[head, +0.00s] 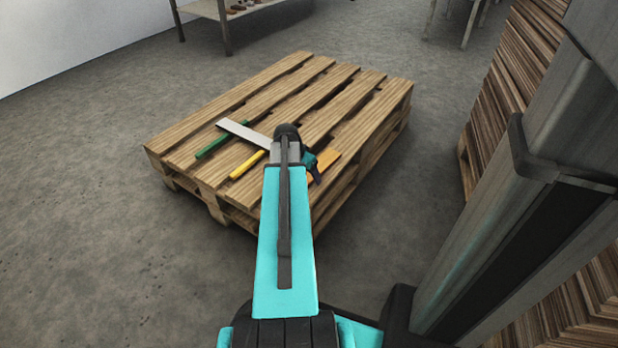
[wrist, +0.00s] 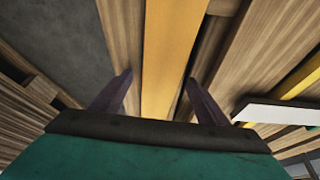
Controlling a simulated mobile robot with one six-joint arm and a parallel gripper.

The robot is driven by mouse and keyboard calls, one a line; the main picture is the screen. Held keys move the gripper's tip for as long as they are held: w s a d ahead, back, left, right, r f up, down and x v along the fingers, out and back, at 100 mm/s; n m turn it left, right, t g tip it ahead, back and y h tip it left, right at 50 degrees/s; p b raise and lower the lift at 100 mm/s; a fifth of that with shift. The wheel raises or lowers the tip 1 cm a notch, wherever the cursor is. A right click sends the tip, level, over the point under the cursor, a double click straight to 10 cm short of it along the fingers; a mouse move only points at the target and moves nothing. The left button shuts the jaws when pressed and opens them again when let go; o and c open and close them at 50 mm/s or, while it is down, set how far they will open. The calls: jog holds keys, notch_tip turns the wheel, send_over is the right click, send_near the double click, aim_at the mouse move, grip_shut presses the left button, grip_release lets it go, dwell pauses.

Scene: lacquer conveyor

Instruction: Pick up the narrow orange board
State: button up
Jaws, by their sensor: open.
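The narrow orange board (head: 324,163) lies on the wooden pallet (head: 232,104), near its right edge, partly hidden behind my arm. In the wrist view the orange board (wrist: 172,50) runs away from me between the two dark fingers of my gripper (wrist: 158,98). The fingers are apart, one on each side of the board, with a gap to it on both sides. In the head view my gripper (head: 312,169) is mostly hidden by the arm, over the board's near part. I cannot tell how high the fingertips are above the pallet.
A white-grey board (head: 240,132), a green stick (head: 212,146) and a yellow stick (head: 247,165) lie on the pallet to the left. The white board's end (wrist: 280,114) is close to the right finger in the wrist view. Stacked wood (head: 508,75) stands at the right. Floor is clear at left.

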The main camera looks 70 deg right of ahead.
jog(key=shift+c, duration=0.2)
jog(key=c, duration=1.2)
jog(key=shift+c, duration=0.2)
jog(key=shift+r, duration=0.2)
